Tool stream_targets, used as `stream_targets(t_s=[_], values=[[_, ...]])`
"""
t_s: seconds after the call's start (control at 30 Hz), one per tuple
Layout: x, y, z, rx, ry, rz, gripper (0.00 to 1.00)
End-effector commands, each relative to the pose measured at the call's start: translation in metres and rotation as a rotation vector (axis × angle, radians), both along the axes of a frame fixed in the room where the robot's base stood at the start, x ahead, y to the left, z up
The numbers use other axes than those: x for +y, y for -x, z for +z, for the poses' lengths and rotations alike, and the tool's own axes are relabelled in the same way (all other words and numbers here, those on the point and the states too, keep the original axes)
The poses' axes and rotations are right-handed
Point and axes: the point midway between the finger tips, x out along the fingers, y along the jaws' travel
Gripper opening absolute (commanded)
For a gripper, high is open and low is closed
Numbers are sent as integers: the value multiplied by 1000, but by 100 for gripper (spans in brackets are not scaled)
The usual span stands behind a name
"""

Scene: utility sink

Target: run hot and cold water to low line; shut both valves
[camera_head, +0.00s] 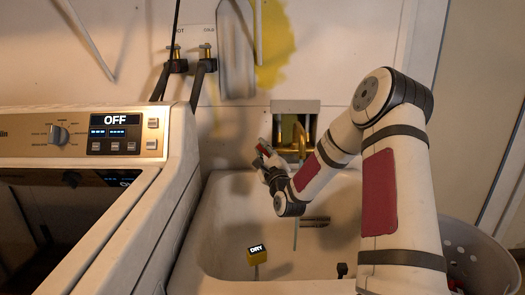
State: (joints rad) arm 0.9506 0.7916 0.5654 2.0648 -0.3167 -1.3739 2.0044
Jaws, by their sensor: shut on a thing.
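The pale utility sink (215,215) stands right of the washer. Its basin shows no clear water level. A yellow marker reading DRY (257,250) stands low in it. Brass fittings (301,141) sit in a wall recess behind the sink, partly hidden by my arm. My gripper (266,152) is at the back wall, left of these fittings, shut on a small red-marked thing (264,148) whose shape is unclear. A thin pale vertical line (295,233) shows below my wrist; I cannot tell whether it is water or a pipe. HOT (179,56) and COLD (206,56) valves with dark hoses are on the wall at upper left.
The washer (95,120) with an OFF display fills the left side. A white perforated basket (475,250) stands at the lower right, beside the sink. A grey hanging thing (236,50) is on the wall. A small dark knob (342,269) is at the sink's front.

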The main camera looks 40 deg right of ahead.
Motion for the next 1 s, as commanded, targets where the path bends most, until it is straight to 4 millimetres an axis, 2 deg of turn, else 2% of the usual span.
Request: stream_targets(t_s=[0.2, 0.23, 0.3, 0.7, 0.87, 1.0], values=[[-1, 0, 0, 0, 1, -2, 0], [-1, 0, 0, 1, 1, -1, 24], [-1, 0, 0, 1, 1, -1, 38], [1, 5, -1, 1, 1, -1, 38], [7, 26, -8, 4, 0, -1, 38], [16, 53, -16, 4, -1, 0, 38]])
